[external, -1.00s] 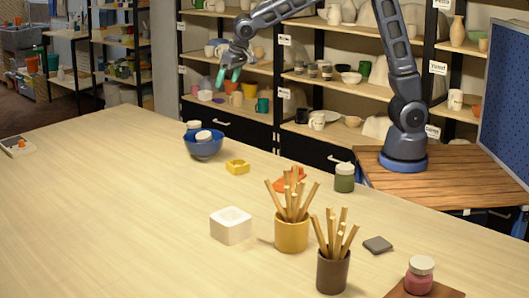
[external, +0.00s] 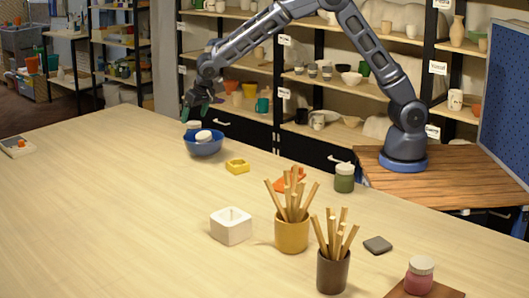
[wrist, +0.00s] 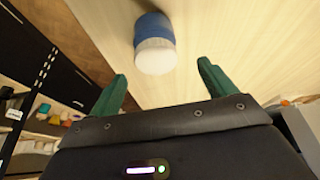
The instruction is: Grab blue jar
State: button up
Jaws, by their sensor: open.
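The blue jar (wrist: 153,28) with a white lid shows at the top of the wrist view, on the pale table, just beyond the gap between my fingers.
A yellow block (external: 237,166), an orange piece (external: 289,180) and a green jar (external: 344,178) stand to the right. Shelves (external: 300,75) stand behind. The table's left side is largely clear.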

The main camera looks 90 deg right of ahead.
aim_at(194, 123)
jog(key=shift+x, duration=0.85)
jog(key=x, duration=0.2)
jog(key=s+x, duration=0.1)
jog(key=x, duration=0.1)
jog(key=shift+w+a+f, duration=0.1)
jog(key=shift+f, duration=0.2)
jog(key=shift+w+f, duration=0.2)
jog(key=shift+f, duration=0.25)
jog(key=shift+r, duration=0.1)
jog(key=c, duration=1.2)
